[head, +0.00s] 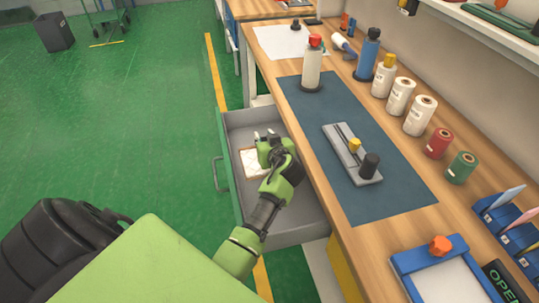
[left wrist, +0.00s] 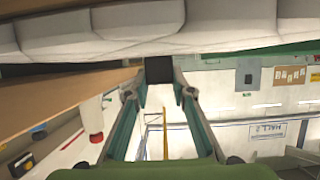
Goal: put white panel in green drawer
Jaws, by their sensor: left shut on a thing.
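The green drawer (head: 222,180) stands open below the workbench, with a green front and handle and a grey inside. My left gripper (head: 266,147) is over the far part of the drawer's inside, shut on the white panel. The white panel (head: 252,164) shows beside the gripper as a small pale piece with a brownish edge, within the drawer's outline. I cannot tell whether it touches the drawer floor. In the left wrist view, a white padded surface (left wrist: 225,30) spans the top, right at the fingertips (left wrist: 160,88). My right gripper is not in view.
The workbench (head: 305,155) runs along the drawer's right side. It carries a blue mat (head: 390,190), a grey fixture (head: 345,150), bottles and several rolls. The green floor (head: 120,130) left of the drawer is clear. A dark bin (head: 54,32) stands far left.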

